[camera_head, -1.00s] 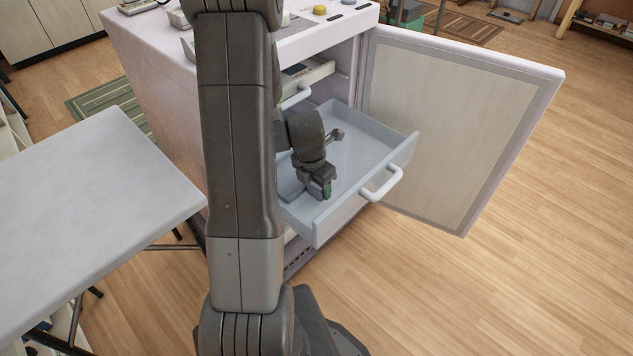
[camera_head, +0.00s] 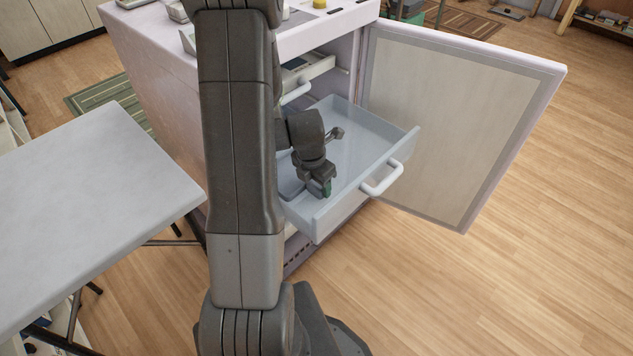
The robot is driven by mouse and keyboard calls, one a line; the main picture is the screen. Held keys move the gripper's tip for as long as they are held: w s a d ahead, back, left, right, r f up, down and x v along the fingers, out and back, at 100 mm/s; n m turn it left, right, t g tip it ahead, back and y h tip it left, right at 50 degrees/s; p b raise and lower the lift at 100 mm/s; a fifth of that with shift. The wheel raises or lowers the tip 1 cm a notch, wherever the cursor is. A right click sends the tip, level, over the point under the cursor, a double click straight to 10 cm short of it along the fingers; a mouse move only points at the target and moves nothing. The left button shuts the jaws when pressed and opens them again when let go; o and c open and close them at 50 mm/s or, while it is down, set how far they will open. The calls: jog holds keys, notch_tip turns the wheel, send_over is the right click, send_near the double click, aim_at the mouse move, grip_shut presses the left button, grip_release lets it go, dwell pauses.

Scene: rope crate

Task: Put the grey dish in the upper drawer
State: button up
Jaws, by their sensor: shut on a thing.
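My gripper (camera_head: 318,187) is inside a pulled-out, pale grey drawer (camera_head: 371,158), low over its floor near the front left. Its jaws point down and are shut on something. A grey edge (camera_head: 290,187) shows just left of the jaws and looks like part of the grey dish; my arm hides most of that side. Another drawer (camera_head: 318,66), higher in the cabinet, stands slightly out with its white handle (camera_head: 297,92) showing. The pulled-out drawer is below it and has a white handle (camera_head: 382,179) on its front.
The cabinet door (camera_head: 455,125) stands wide open right of the drawers. A grey table (camera_head: 90,200) stands at the left, close to my arm. The cabinet top (camera_head: 335,22) carries small items. The wooden floor at right is clear.

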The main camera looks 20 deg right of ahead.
jog(key=shift+f, duration=0.2)
jog(key=o, duration=1.2)
jog(key=shift+o, duration=0.2)
notch_tip(320, 180, up, 14)
jog(key=a+p, duration=0.2)
jog(key=p, duration=0.1)
jog(key=shift+s+f, duration=0.2)
jog(key=shift+s, duration=0.25)
